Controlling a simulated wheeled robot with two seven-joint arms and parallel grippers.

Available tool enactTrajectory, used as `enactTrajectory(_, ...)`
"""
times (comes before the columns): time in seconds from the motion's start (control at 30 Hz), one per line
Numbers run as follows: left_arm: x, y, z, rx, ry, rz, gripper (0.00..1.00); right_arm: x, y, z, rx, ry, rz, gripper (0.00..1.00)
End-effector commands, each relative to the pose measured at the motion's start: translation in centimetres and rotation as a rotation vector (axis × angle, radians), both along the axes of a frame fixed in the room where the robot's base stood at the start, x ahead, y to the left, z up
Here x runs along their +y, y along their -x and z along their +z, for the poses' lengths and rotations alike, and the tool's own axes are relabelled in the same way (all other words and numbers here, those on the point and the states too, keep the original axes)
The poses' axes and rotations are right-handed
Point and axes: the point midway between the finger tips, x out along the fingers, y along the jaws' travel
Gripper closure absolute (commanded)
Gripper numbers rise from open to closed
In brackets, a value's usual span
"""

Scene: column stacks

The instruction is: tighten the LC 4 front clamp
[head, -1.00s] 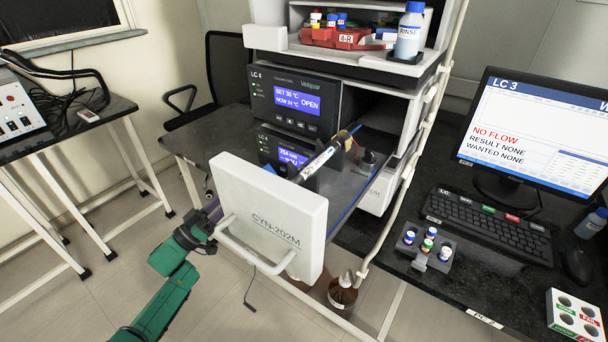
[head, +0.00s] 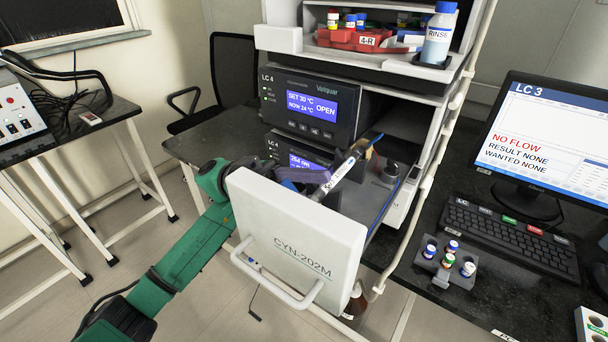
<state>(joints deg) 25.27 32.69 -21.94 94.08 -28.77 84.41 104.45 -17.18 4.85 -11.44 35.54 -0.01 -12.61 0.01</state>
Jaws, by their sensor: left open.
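The LC 4 oven stack (head: 315,105) stands at the centre, its display reading OPEN. Its white door drawer CYN-202M (head: 300,235) is pulled out toward me. Behind the door, a slim white column (head: 340,174) lies tilted over the grey tray (head: 368,197). A tan fitting with blue tubing (head: 368,153) is at its far end. My left gripper (head: 322,183) reaches over the door's top edge to the column's near end and is open. The front clamp is not clearly visible; the door and gripper cover that area. My right gripper is not in view.
A RINSE bottle (head: 438,35) and red vial tray (head: 350,38) stand above. A vial rack (head: 448,263), keyboard (head: 510,238) and monitor (head: 548,140) showing LC 3, NO FLOW are at right. The door's handle (head: 275,280) juts toward me. A side table (head: 90,130) is at left.

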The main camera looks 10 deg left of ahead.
Motion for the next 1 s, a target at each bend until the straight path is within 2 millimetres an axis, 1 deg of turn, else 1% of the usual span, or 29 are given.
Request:
enactTrajectory(0.1, -0.5, 0.3, 0.3, 0.001, 0.002, -0.001, 0.45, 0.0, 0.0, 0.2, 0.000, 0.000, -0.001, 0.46)
enactTrajectory(0.3, -0.6, 0.2, 0.2, 0.001, 0.001, 0.000, 0.45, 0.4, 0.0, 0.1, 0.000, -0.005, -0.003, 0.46)
enactTrajectory(0.37, -0.6, 0.2, 0.2, 0.000, 0.001, 0.000, 0.68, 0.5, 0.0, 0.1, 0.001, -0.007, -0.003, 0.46)
enactTrajectory(0.4, -0.6, 0.2, 0.2, 0.000, 0.001, 0.000, 0.83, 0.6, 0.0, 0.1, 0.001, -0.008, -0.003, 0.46)
enactTrajectory(0.43, -0.5, 0.2, 0.2, 0.000, 0.001, 0.000, 0.95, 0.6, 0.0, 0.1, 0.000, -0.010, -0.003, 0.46)
enactTrajectory(0.47, -0.5, 0.2, 0.2, 0.000, 0.001, 0.000, 1.00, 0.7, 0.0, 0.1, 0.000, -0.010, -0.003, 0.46)
enactTrajectory(0.77, -0.6, 0.2, 0.3, -0.005, -0.013, 0.000, 1.00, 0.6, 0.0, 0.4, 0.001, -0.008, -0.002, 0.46)
enactTrajectory(1.0, -0.9, 0.3, 0.6, -0.036, -0.094, 0.002, 1.00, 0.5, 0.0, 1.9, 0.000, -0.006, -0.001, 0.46)
